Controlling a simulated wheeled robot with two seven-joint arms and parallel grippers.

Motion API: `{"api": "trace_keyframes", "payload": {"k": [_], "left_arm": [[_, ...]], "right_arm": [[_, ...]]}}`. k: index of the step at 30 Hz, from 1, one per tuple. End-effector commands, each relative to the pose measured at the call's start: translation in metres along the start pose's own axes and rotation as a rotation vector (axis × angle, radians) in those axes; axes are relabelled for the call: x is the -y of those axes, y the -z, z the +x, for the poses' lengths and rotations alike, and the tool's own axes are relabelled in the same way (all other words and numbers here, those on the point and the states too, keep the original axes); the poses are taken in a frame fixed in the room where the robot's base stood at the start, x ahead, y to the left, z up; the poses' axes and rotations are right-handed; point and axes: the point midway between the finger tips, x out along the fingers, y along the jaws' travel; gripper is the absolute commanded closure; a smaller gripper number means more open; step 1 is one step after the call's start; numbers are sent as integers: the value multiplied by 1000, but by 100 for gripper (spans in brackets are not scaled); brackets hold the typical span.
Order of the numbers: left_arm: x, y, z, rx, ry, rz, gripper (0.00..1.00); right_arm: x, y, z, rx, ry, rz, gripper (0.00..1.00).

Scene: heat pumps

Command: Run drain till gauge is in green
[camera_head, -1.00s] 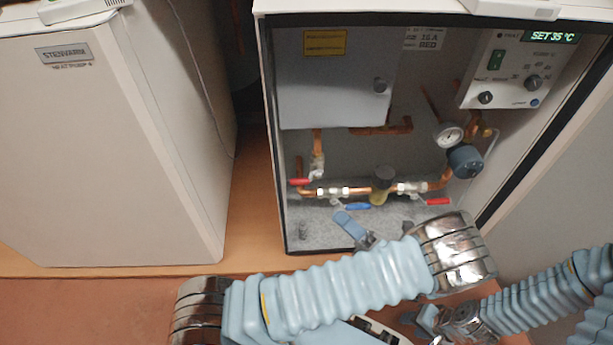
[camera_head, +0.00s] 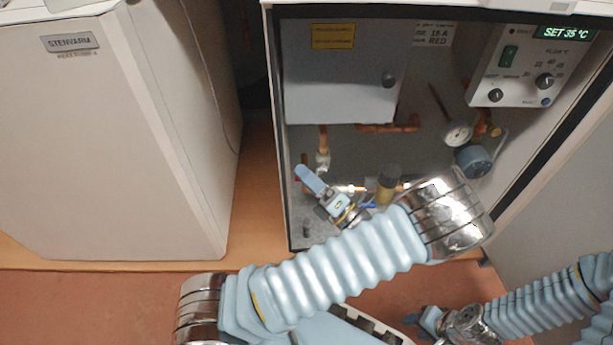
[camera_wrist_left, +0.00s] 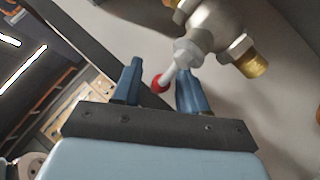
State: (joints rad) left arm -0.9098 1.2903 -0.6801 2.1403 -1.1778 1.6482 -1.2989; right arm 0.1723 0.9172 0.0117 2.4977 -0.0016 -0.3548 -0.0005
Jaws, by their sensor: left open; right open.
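The pressure gauge (camera_head: 458,133) is a small round white dial at the right inside the open heat pump cabinet. Its needle and any green band are too small to read. My left gripper (camera_head: 312,182) is at the left of the pipework, in front of a valve (camera_head: 323,160) on the upright copper pipe, and hides much of it. In the left wrist view, a valve body (camera_wrist_left: 210,30) has a lever with a red tip (camera_wrist_left: 160,83). The tip shows between the open fingers of my left gripper (camera_wrist_left: 158,85). My right gripper (camera_head: 430,322) is low at the right, empty.
A brass-coloured fitting with a dark top (camera_head: 388,183) stands on the lower pipe; my left arm covers the valves around it. A blue-grey round part (camera_head: 473,160) sits below the gauge. A control panel (camera_head: 530,68) reads SET 35 °C. Another white unit (camera_head: 100,140) stands left.

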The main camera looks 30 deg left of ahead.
Motion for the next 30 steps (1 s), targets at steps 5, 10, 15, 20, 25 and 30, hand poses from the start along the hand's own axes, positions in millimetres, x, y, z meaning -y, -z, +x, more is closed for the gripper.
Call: {"api": "trace_keyframes", "payload": {"k": [5,10,15,20,25,30], "left_arm": [[0,0,0,0,0,0,64],[0,0,0,0,0,0,90],[0,0,0,0,1,-1,100],[-1,0,0,-10,12,-10,100],[-1,-1,0,-47,53,-49,100],[2,0,-2,-112,121,-115,100]], "right_arm": [[0,0,0,0,0,0,57],[0,0,0,0,0,0,57],[0,0,0,0,0,0,57],[2,0,-4,1,0,0,57],[6,0,-17,4,0,-1,57],[14,-1,-36,8,1,-2,57]]}}
